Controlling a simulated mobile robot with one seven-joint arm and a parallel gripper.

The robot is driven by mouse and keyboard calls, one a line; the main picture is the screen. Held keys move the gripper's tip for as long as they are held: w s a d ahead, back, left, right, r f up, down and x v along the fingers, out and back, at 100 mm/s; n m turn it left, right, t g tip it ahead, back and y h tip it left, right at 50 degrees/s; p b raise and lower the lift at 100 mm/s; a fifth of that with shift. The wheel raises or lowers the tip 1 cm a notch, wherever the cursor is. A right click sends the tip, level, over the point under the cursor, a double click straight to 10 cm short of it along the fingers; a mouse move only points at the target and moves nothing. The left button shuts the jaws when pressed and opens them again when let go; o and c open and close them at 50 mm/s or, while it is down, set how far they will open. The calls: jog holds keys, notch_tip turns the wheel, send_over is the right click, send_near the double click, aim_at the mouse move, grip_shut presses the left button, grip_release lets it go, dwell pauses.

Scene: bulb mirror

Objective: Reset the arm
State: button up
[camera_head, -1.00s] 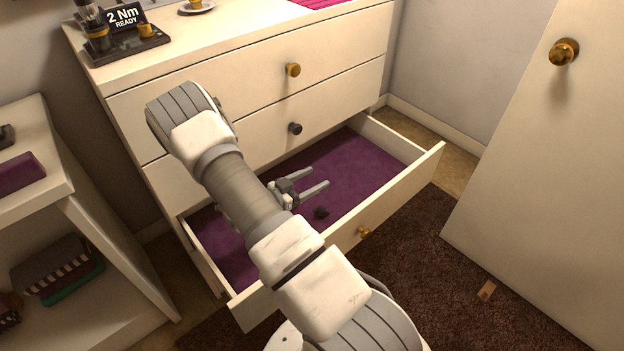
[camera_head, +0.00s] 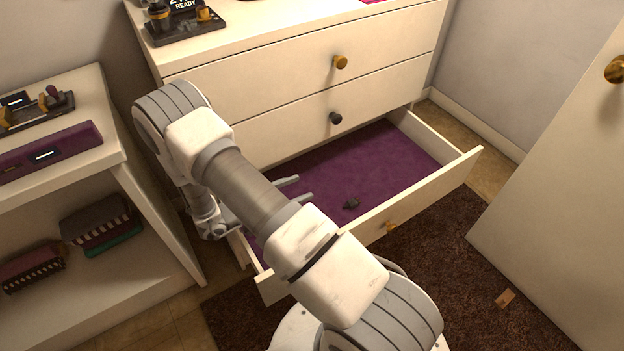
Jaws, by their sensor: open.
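My arm reaches up from the bottom of the head view and bends at its elbow in front of the dresser. My gripper (camera_head: 296,189) shows only in part behind the forearm, over the left part of the open bottom drawer. Its two fingers are apart, with nothing seen between them. The drawer (camera_head: 410,165) has a purple lining.
The dresser (camera_head: 290,95) has two closed upper drawers. A shelf unit (camera_head: 130,160) with several items stands at left. A door (camera_head: 560,190) is at right. A small orange-brown piece (camera_head: 505,299) lies on the dark rug (camera_head: 450,260).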

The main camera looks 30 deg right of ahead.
jog(key=shift+a+r, duration=0.1)
jog(key=shift+a, duration=0.4)
